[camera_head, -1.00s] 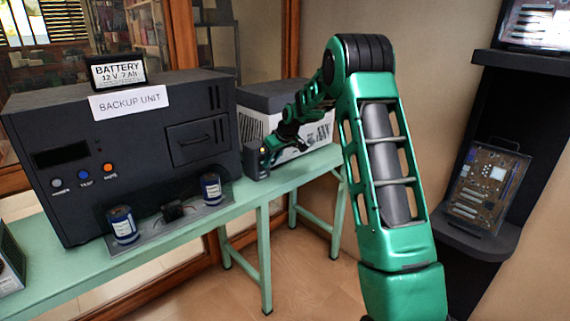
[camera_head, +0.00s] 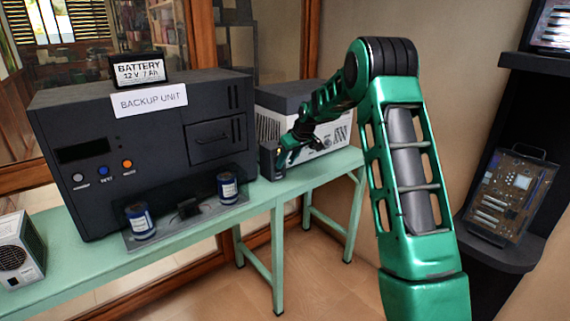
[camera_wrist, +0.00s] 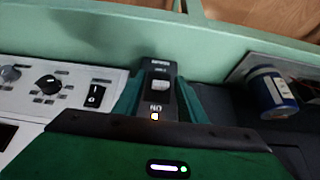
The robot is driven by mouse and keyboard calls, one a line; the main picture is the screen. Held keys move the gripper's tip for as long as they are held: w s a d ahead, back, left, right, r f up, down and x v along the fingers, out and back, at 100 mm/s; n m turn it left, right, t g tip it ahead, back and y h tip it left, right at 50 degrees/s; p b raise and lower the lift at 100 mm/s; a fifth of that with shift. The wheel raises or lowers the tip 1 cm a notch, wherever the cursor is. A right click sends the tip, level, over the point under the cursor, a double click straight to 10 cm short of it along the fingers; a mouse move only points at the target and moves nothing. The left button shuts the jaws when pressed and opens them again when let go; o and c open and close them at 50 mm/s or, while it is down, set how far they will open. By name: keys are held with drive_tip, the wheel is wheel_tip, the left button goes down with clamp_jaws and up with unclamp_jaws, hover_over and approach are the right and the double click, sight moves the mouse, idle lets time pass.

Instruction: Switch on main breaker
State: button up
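The main breaker appears to be a small dark box (camera_head: 269,161) at the table's front edge, between the black unit and the white-sided unit. In the wrist view the breaker (camera_wrist: 160,68) is upside down, with a pale switch lever, an "ON" label and a small bright light. My gripper (camera_head: 284,156) is right at it in the head view. In the wrist view the green fingers of my gripper (camera_wrist: 160,98) stand apart, one on each side of the box. Whether they touch it, and the lever's exact position, I cannot tell.
A white-sided unit (camera_head: 330,137) is behind my arm. The green table (camera_head: 90,262) is narrow. A dark shelf (camera_head: 497,249) stands at right.

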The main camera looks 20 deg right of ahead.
drive_tip(key=v, duration=1)
drive_tip(key=shift+s+r, duration=0.15)
drive_tip(key=shift+r, duration=0.1)
drive_tip(key=s+d+r+m+g+h, duration=0.1)
drive_tip(key=s+m, duration=0.1)
drive_tip(key=s, duration=1.1)
drive_tip(key=s+r+m+g+h, duration=0.1)
drive_tip(key=s+r+m+g, duration=0.15)
drive_tip(key=s, duration=1.05)
drive_tip(key=s+a+f+m, duration=0.1)
drive_tip(key=s+f, duration=0.1)
drive_tip(key=s, duration=0.7)
drive_tip(key=s+a+f+m+g, duration=0.1)
drive_tip(key=s+f+m, duration=0.1)
drive_tip(key=s, duration=0.7)
drive_tip(key=s+a+f+m+g, duration=0.1)
drive_tip(key=s+a+f, duration=0.1)
drive_tip(key=s, duration=0.8)
drive_tip(key=shift+f+m+y, duration=0.35)
drive_tip(key=shift+f+y, duration=0.05)
drive_tip(key=shift+f, duration=0.05)
